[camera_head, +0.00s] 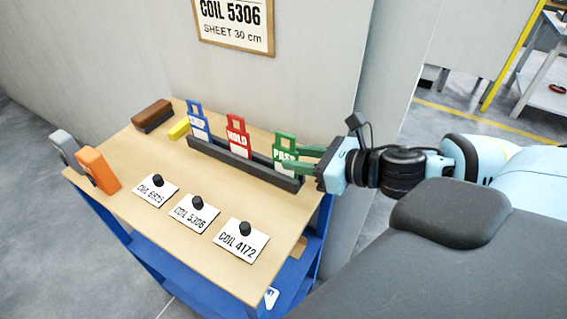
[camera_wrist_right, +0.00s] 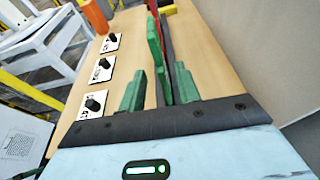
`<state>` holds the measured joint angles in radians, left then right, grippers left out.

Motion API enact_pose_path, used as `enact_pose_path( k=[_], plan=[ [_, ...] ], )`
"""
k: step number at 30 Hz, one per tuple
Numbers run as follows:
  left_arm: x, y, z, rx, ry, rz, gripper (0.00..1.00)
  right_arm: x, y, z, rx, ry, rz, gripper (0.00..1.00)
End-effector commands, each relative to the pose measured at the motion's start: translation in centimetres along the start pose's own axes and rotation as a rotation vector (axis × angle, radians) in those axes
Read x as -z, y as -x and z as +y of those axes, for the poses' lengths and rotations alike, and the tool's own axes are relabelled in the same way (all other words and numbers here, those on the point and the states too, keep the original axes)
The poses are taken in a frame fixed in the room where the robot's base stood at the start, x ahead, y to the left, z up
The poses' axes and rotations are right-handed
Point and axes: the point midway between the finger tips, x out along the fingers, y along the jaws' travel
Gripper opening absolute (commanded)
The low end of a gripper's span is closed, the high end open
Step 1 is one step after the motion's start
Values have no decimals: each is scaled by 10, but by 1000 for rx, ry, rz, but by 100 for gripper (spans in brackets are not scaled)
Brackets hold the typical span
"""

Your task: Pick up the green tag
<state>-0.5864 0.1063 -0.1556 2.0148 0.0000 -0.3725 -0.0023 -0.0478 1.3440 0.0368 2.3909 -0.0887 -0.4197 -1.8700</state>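The green tag (camera_head: 285,150) marked PASS stands upright in the right end of a dark slotted rack (camera_head: 232,162). My right gripper (camera_head: 300,160) comes in from the right at the tag's edge. In the right wrist view its two green fingers (camera_wrist_right: 160,75) are spread apart, and the green tag (camera_wrist_right: 155,48) shows edge-on ahead of and between them. I cannot tell whether a finger touches the tag. My left gripper is not in view.
A red HOLD tag (camera_head: 238,137) and a blue tag (camera_head: 197,122) stand in the same rack. Several labelled cards with black knobs, such as one (camera_head: 242,241), lie in front on the wooden table (camera_head: 135,205). Orange (camera_head: 98,170) and grey (camera_head: 64,148) objects stand at left. A wall rises behind.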

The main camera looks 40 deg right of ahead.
Motion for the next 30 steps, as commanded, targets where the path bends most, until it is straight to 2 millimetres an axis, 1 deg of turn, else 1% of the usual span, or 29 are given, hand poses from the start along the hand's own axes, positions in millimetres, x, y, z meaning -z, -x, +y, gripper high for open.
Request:
enact_pose_path(
  k=[1, 9, 15, 22, 30],
  plan=[
    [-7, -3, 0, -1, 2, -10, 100, 2, -4, -1, -1, 1, 1, 33],
    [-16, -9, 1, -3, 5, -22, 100, 0, -17, -3, 0, 1, 0, 33],
    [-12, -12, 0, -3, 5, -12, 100, -3, -25, -4, 4, -2, -4, 33],
    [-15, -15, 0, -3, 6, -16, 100, -2, -35, -4, 4, -2, -2, 33],
    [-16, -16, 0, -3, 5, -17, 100, -2, -39, -3, 0, 0, 0, 33]
  ],
)
